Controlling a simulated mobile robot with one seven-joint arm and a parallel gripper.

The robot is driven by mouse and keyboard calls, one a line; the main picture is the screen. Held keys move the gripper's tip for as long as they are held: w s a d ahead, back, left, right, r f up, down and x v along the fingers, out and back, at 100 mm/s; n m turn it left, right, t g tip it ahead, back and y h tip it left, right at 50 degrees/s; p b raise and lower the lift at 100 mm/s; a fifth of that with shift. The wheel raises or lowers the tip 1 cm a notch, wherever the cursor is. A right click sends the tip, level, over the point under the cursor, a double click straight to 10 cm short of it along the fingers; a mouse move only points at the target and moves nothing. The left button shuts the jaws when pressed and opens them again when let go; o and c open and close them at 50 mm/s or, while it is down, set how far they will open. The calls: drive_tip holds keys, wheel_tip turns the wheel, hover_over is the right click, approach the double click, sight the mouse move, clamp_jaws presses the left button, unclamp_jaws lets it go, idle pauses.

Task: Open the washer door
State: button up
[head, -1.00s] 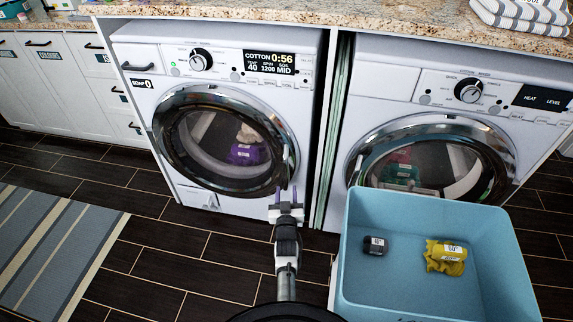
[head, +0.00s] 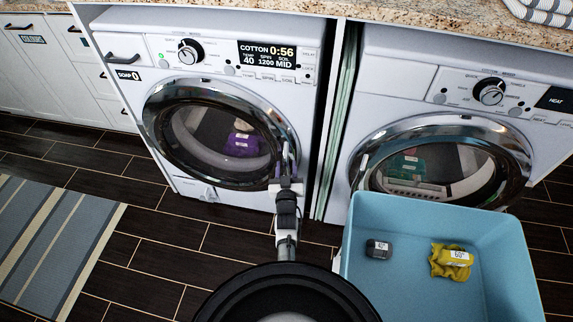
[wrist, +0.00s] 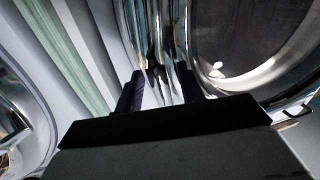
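The washer (head: 215,195) is the white machine on the left with the "COTTON 0:56" display. Its round door (head: 160,95) has a chrome ring and dark glass, and it looks shut. A chrome handle (head: 286,158) runs along the door's right edge; it also shows in the wrist view (wrist: 166,62). My gripper (head: 285,172) is at this handle, low on the right side of the door. In the wrist view my gripper's two dark fingers (wrist: 160,92) are apart, with the handle in line between them. Whether they touch it cannot be told.
A second machine (head: 400,90) stands to the right, past a narrow gap. A blue basket (head: 440,212) in front of it holds a yellow cloth (head: 451,262) and a dark item (head: 378,249). A striped rug (head: 50,250) lies at left. Dark floor before the washer is clear.

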clamp_jaws()
drive_tip(key=shift+s, duration=0.2)
